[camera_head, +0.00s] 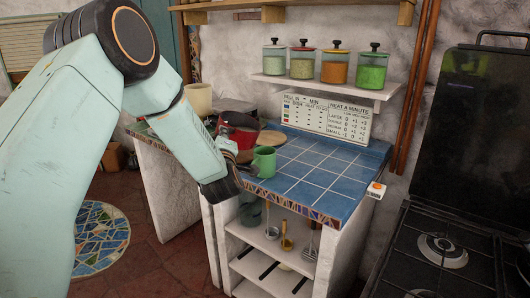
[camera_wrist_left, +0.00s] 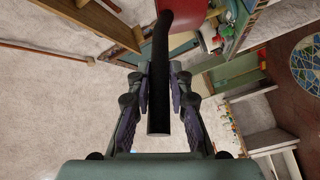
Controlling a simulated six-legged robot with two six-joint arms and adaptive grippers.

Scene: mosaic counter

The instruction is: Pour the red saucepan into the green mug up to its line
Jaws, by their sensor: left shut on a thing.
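The red saucepan (camera_head: 240,136) is at the left end of the blue-tiled counter, partly hidden by my left arm. Its dark rim and opening show, but I cannot see its contents or judge its tilt clearly. The green mug (camera_head: 264,161) stands upright near the counter's front left edge, just right of and nearer than the pan. Its line is not visible. My left gripper (camera_wrist_left: 160,85) is shut on the saucepan's black handle (camera_wrist_left: 160,118); the pan's red body (camera_wrist_left: 190,12) shows at the top of the left wrist view. My right gripper is not in view.
A round wooden board (camera_head: 271,138) lies behind the mug. A cream container (camera_head: 198,99) stands at the left. A printed chart (camera_head: 325,119) stands at the back, below a shelf of lidded jars (camera_head: 336,66). A black stove (camera_head: 445,250) is at right. The tiled counter's right part (camera_head: 335,165) is clear.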

